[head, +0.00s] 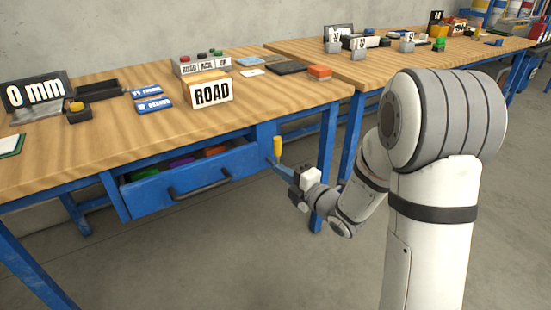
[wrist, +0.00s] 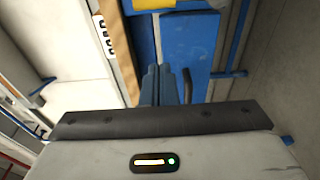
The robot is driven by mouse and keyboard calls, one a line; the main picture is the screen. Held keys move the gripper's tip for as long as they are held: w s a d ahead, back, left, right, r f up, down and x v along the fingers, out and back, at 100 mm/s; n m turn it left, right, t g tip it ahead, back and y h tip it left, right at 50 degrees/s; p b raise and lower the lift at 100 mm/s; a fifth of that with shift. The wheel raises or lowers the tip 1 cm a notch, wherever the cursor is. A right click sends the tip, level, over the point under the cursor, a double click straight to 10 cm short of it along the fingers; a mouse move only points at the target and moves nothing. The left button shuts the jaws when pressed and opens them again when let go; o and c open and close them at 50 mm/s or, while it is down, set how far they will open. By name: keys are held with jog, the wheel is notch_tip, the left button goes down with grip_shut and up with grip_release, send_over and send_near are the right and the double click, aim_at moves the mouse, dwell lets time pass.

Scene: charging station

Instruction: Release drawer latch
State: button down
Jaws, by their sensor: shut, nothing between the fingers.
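The drawer latch has a yellow handle (head: 277,146) that stands upright at the right end of the blue drawer front. A yellow piece (wrist: 154,4) shows at the top edge of the wrist view. The blue drawer (head: 190,182) under the near table is partly open, with a dark bar handle (head: 200,190) on its front. My gripper (head: 270,162) is shut and empty, just below the yellow handle; whether it touches the latch I cannot tell. Its closed blue fingers (wrist: 165,72) point toward the blue panel in the wrist view.
Blue table legs stand right behind my gripper. The grey floor (head: 230,260) in front is clear.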

aim_at(275, 152)
jog(key=b+x, duration=0.2)
jog(key=x, duration=0.8)
jog(key=d, duration=0.1)
jog(key=w+d, duration=0.1)
jog(key=d, duration=0.1)
jog(key=shift+w+d+b, duration=0.3)
jog(key=shift+d+b, duration=0.05)
jog(key=shift+d, duration=0.05)
